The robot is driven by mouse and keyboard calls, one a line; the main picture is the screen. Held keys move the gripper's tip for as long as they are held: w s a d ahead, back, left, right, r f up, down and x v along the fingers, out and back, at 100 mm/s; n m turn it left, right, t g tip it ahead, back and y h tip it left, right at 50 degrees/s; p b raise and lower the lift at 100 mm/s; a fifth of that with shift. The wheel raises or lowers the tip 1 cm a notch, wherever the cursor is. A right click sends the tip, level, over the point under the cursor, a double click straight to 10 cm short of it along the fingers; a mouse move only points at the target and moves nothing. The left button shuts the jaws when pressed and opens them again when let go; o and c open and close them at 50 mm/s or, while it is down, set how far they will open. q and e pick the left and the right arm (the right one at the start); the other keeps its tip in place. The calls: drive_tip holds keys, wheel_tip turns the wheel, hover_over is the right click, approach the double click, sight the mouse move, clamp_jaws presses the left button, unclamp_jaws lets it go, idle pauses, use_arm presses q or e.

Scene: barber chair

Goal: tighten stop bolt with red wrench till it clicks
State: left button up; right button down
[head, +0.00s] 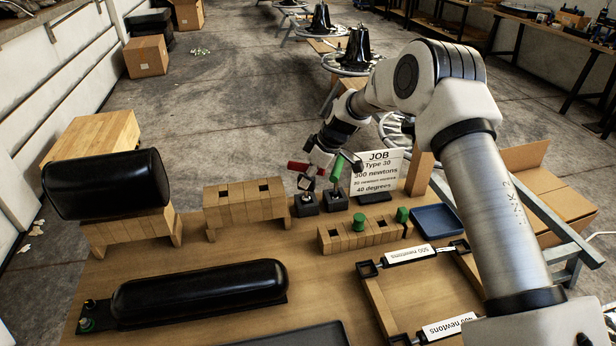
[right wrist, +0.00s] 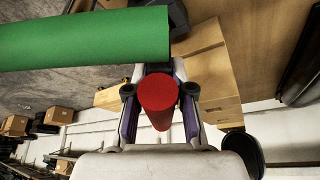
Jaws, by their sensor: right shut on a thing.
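The red wrench (head: 298,166) shows its red handle end at my right gripper (head: 310,182). In the right wrist view the red handle (right wrist: 158,92) sits between both fingers, and the gripper is shut on it. Its lower end is at a dark holder block (head: 305,206); I cannot tell whether it is still seated there. A green-handled tool (head: 337,168) stands just right of it over a second dark block (head: 335,200). A long black pad (head: 200,292) lies front left, with small bolt-like fittings (head: 88,312) at its left end; I cannot tell which is the stop bolt. My left gripper is out of view.
A job card (head: 377,172) stands behind the blocks. Wooden slotted blocks (head: 245,205), a block with green pegs (head: 362,235), a blue tray (head: 437,222) and a wooden frame with newton labels (head: 409,255) occupy the table (head: 310,280). A black cushion (head: 105,183) stands left.

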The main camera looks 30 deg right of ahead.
drive_tip(key=shift+f+b, duration=0.45)
drive_tip(key=shift+f, duration=0.15)
drive_tip(key=c, duration=0.9)
unclamp_jaws()
